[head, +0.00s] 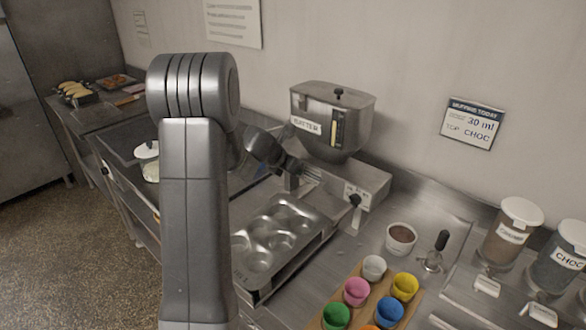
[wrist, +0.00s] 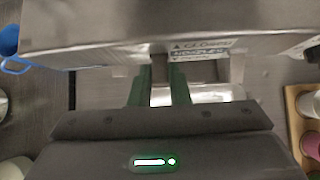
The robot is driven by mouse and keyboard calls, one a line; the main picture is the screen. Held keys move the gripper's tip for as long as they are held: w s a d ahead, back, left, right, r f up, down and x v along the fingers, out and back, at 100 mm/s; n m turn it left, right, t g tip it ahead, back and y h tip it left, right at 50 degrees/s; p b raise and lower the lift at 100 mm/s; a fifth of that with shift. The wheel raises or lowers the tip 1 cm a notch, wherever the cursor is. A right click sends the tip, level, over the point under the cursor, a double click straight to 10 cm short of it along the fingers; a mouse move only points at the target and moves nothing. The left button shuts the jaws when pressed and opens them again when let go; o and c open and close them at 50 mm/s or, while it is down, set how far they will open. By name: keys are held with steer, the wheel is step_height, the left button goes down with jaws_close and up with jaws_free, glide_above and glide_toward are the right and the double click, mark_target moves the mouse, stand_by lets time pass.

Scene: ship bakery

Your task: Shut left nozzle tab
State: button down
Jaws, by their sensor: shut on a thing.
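The batter depositor (head: 332,115) is a steel hopper on a box-shaped body. Its front has a black knob (head: 355,200). My gripper (head: 297,178) is at the left front of that body, low under the hopper. In the wrist view, my gripper's two green fingers (wrist: 160,78) reach up to the body's lower edge, beside a label (wrist: 203,47) with small, hard-to-read text. The fingers are shut on the left nozzle tab, which is mostly hidden between them. Its exact position cannot be made out.
A muffin tin (head: 272,240) lies below and in front of the depositor. To the right are a wooden board with coloured cups (head: 357,291), a small bowl (head: 401,238) and lidded jars (head: 512,232). A blue-handled thing (wrist: 12,45) shows at the wrist view's left edge.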

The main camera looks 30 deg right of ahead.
stand_by(0.7)
steer(key=c, duration=1.4)
jaws_free()
steer(key=shift+o, duration=0.2)
steer(key=b+v, duration=0.1)
steer(key=v, duration=1.2)
steer(key=shift+r, duration=0.4)
steer(key=p+x, duration=0.1)
steer(key=x, duration=1.2)
steer(key=shift+f, duration=0.4)
